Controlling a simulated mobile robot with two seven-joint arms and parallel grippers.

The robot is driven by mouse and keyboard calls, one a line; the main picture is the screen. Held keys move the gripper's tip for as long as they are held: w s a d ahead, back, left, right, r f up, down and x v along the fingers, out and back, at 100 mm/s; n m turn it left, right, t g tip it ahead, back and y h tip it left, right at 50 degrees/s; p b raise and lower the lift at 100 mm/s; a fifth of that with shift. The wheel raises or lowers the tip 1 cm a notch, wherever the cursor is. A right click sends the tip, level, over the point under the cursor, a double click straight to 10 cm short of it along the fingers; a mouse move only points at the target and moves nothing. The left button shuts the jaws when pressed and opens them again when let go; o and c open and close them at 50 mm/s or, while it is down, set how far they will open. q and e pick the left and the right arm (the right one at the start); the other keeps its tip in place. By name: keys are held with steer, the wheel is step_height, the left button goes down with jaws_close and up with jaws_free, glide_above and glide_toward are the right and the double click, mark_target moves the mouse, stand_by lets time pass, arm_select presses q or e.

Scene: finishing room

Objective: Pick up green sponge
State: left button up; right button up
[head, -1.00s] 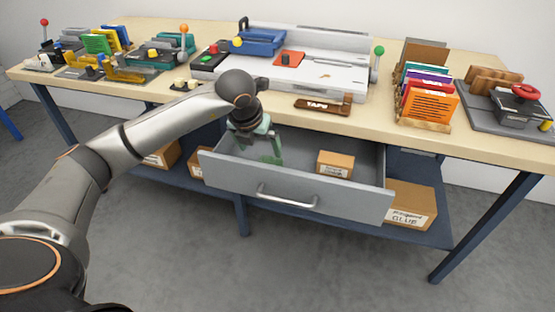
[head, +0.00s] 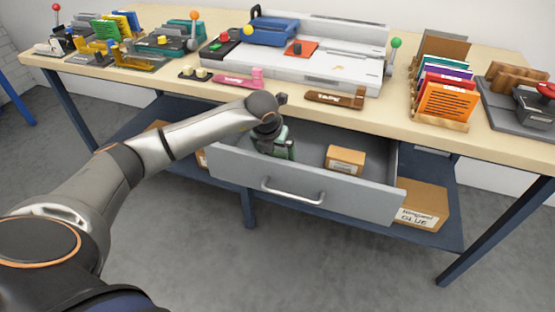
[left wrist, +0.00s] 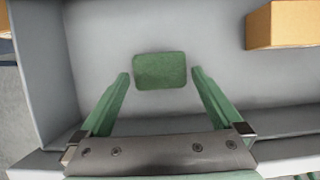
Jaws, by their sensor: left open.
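The green sponge (left wrist: 160,70) is a small flat block lying on the grey floor of the pulled-out drawer (head: 300,192). My left gripper (head: 280,150) is down inside the left part of the drawer. In the left wrist view, its green fingers (left wrist: 160,77) are open and spread to either side of the sponge, with a gap on both sides. The sponge is hidden behind my gripper in the head view. My right gripper is not in view.
A cardboard box (head: 345,160) lies in the drawer to the right of my gripper; it also shows in the left wrist view (left wrist: 284,24). The drawer walls stand close around the hand. The workbench top (head: 395,116) overhangs the drawer's back.

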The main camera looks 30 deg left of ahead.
mark_target(277, 156)
arm_select(q)
steer(key=shift+x, duration=1.1)
steer(key=c, duration=1.1)
steer(key=shift+o, duration=0.2)
step_height(277, 156, up, 10)
steer(key=p, duration=0.1)
steer(key=shift+r, duration=0.1)
